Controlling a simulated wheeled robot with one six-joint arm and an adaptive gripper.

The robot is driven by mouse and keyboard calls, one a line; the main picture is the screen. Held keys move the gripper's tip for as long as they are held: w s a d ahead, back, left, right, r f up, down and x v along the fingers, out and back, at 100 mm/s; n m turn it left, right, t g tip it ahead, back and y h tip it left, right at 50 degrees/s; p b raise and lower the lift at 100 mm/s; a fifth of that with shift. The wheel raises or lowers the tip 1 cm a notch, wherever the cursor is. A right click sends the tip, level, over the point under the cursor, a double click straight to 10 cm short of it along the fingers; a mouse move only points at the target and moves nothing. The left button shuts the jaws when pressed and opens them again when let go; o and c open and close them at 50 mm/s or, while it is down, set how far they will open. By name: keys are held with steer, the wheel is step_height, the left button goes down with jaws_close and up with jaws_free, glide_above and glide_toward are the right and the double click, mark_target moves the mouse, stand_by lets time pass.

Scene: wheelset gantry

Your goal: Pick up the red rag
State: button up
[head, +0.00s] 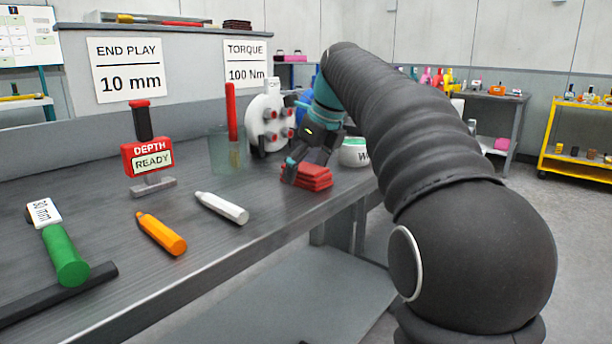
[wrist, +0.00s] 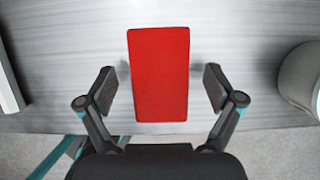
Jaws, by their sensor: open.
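The red rag (head: 312,178) is a folded, layered stack lying flat on the grey workbench near its front edge. In the wrist view the red rag (wrist: 159,75) is an upright rectangle in the middle. My gripper (head: 293,170) is at the rag in the head view, over its left part. In the wrist view my gripper (wrist: 159,88) is open, with one finger on each side of the rag and a gap to both. Nothing is between the fingers' pads but the rag below or between them; the exact height is hard to tell.
A white tub (head: 354,152) stands just right of the rag. A white fixture with red knobs (head: 267,122) and a clear cup with a red stick (head: 228,150) stand behind and left. A white marker (head: 221,207), an orange marker (head: 161,233) and a red depth gauge (head: 147,157) lie or stand further left.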

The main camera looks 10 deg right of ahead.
mark_target(302, 165)
steer(key=shift+f, duration=0.25)
stand_by(0.3)
steer(key=c, duration=1.4)
steer(key=shift+o, duration=0.2)
steer(key=shift+r, duration=0.1)
steer(key=shift+r, duration=0.55)
steer(key=r, duration=0.3)
steer(key=shift+s+d+r, duration=0.1)
steer(key=shift+d+r, duration=0.15)
steer(key=shift+r, duration=0.15)
steer(key=s+d+r, duration=0.6)
steer(key=d, duration=0.3)
steer(key=shift+d+r, duration=0.25)
